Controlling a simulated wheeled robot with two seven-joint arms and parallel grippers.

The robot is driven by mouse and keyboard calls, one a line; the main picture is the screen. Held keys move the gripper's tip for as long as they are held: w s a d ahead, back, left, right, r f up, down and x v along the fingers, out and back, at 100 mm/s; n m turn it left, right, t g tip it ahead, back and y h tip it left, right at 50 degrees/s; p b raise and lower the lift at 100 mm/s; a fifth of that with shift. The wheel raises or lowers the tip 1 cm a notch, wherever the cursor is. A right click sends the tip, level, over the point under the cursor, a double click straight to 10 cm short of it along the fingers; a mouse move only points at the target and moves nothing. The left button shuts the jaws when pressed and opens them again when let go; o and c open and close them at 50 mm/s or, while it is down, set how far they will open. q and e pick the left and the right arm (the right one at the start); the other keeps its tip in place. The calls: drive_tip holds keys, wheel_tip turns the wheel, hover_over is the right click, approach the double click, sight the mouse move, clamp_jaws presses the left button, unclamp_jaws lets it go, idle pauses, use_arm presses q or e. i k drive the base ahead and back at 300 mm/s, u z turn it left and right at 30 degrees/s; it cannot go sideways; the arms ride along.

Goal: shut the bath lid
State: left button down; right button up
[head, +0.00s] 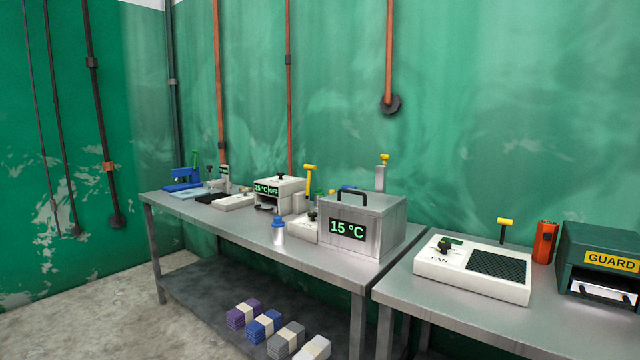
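The likely bath is a grey metal box (378,237) near the right end of the left table, with a display reading 15 °C. Its flat top lid (375,203) carries a dark handle (352,192). The lid looks level on the box; I cannot tell whether it is fully shut. Neither of my grippers shows in the head view.
The left table (340,273) also bears a blue-capped bottle (278,233), a white unit (279,191) reading 25 °C OFF, and several small tools. A fan unit (474,270), an orange cylinder (545,243) and a GUARD box (600,262) stand on the right table. Folded cloth stacks (265,327) lie below.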

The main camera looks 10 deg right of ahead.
sight(361, 201)
drive_tip(key=z, duration=0.15)
drive_tip(key=i, duration=0.95)
drive_tip(key=z, duration=0.55)
